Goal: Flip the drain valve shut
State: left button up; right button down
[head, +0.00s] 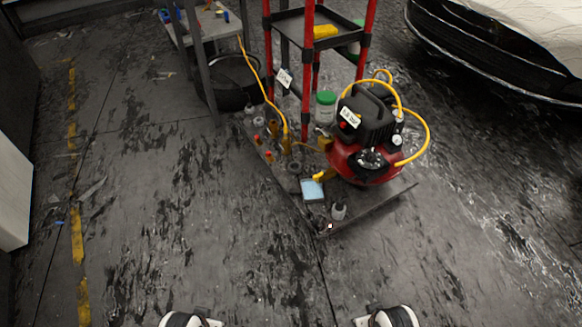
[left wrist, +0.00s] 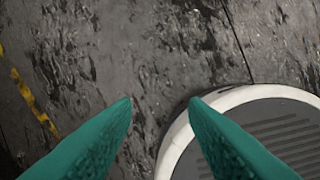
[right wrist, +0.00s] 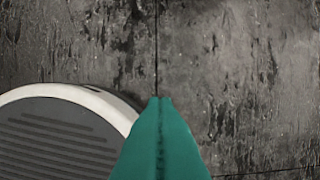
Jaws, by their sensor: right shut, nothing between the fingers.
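A red and black air compressor (head: 368,160) stands on a dark low platform (head: 375,203) right of centre in the head view. A yellow hose (head: 428,135) loops from it. A small yellow part (head: 322,176) shows low at the tank's left side; I cannot tell whether it is the drain valve, and no valve lever is clear. My left gripper (left wrist: 160,100) is open and empty above the floor in the left wrist view. My right gripper (right wrist: 160,100) is shut and empty in the right wrist view. Both are well apart from the compressor.
Several small bottles and a light blue cloth (head: 312,189) lie on the platform. A car (head: 490,50) is at the upper right. The floor in front is clear.

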aim_at(315, 177)
jog(key=i+j+u, duration=0.2)
jog(key=i+j, duration=0.75)
